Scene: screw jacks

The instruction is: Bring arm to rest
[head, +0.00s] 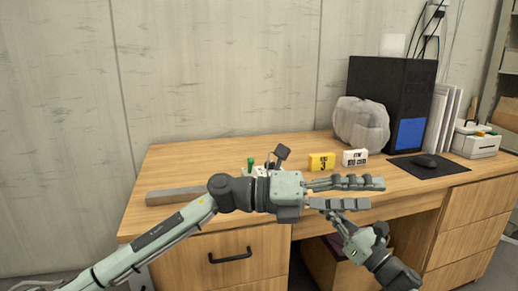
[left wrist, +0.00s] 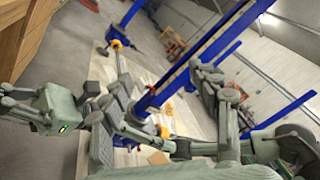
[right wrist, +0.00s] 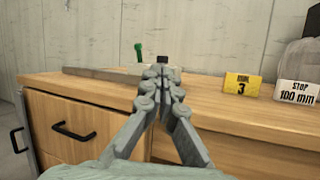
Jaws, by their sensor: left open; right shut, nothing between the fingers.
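My left arm reaches in from the left in the head view. Its gripper (head: 376,193) points right, with two long fingers apart and nothing between them, in front of the desk's front edge. My right gripper (head: 329,214) is below it, coming from the lower right. In the right wrist view the right gripper's fingers (right wrist: 162,78) meet with nothing between them, in front of the desk. The left wrist view shows mostly my own arm parts and the room behind; I cannot make out what its fingers face there.
On the wooden desk (head: 200,160) are a grey bar (head: 172,196), a small green-topped item (head: 250,162), a yellow sign (head: 321,162), a white sign (head: 355,158), a wrapped bundle (head: 361,125), a black computer (head: 375,90) and a mouse (head: 424,160). Blue posts (left wrist: 195,60) stand behind me.

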